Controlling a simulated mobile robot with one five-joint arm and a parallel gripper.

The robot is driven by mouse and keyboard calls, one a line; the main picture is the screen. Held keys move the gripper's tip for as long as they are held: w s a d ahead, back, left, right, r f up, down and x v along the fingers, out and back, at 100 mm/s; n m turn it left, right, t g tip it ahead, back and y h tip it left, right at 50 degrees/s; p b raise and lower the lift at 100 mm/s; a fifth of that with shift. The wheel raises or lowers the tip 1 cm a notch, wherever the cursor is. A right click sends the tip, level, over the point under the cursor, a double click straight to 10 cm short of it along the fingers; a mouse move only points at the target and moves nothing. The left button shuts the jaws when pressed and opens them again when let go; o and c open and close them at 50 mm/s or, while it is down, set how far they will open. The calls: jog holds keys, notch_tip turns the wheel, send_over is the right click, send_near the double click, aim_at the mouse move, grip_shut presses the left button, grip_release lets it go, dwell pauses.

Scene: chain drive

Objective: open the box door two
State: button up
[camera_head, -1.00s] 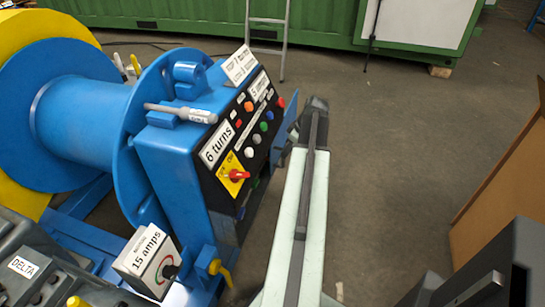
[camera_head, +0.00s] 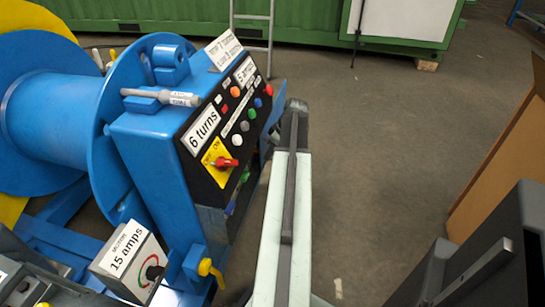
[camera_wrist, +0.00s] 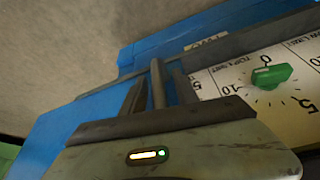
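The blue control box (camera_head: 160,160) stands left of my arm, its black sloped panel carrying a "6 turns" label, buttons and a red switch. Part of a blue flap, seemingly a box door (camera_head: 267,142), shows beside my gripper (camera_head: 296,106); my arm hides much of that side. In the wrist view, my gripper (camera_wrist: 158,82) is at a dark edge by blue sheet metal (camera_wrist: 70,125). A pale dial panel (camera_wrist: 275,90) with a green knob (camera_wrist: 271,75) shows at right. I cannot tell whether the fingers are apart or touch the door.
A blue drum (camera_head: 60,120) is at left. A "15 amps" box (camera_head: 130,260) and a yellow valve handle (camera_head: 208,268) are at lower left. A brown board (camera_head: 510,160) stands at right. The floor (camera_head: 370,150) between is clear.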

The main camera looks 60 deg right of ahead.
grip_shut()
jog(key=shift+w, duration=0.1)
dwell(1.3)
